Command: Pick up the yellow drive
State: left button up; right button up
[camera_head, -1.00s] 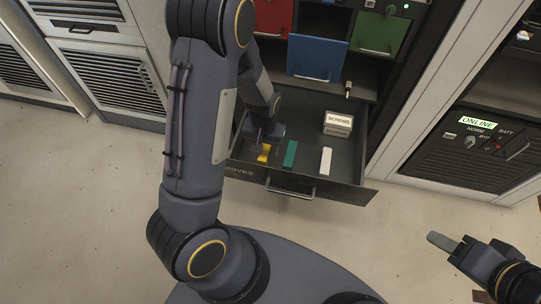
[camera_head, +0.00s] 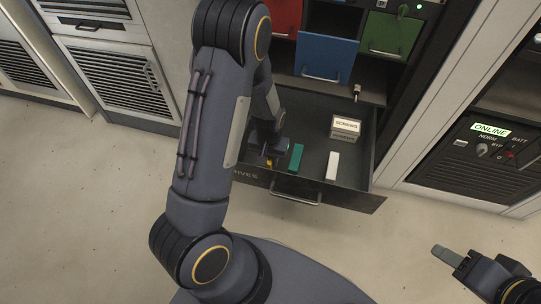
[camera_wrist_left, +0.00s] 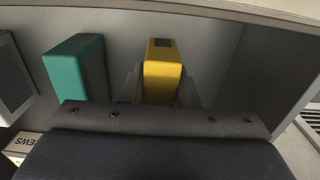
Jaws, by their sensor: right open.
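The yellow drive (camera_head: 269,162) stands in the open drawer (camera_head: 345,178), mostly hidden by my left gripper in the head view. My left gripper (camera_head: 269,155) is down in the drawer at the drive. In the left wrist view the yellow drive (camera_wrist_left: 162,72) stands upright between the two fingers of the left gripper (camera_wrist_left: 161,90), one on each side. Whether the fingers press on it cannot be told. My right gripper (camera_head: 446,256) is open and empty, above the floor at the lower right.
A teal drive (camera_head: 295,157) and a white drive (camera_head: 332,166) stand to the right in the drawer. A box labelled SCREWS (camera_head: 346,127) sits behind them. A blue drawer front (camera_head: 326,57) hangs above. The drawer's front wall and handle (camera_head: 296,198) are close to the gripper.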

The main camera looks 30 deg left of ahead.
pick_arm(q)
grip_shut()
jog(key=shift+r, duration=0.15)
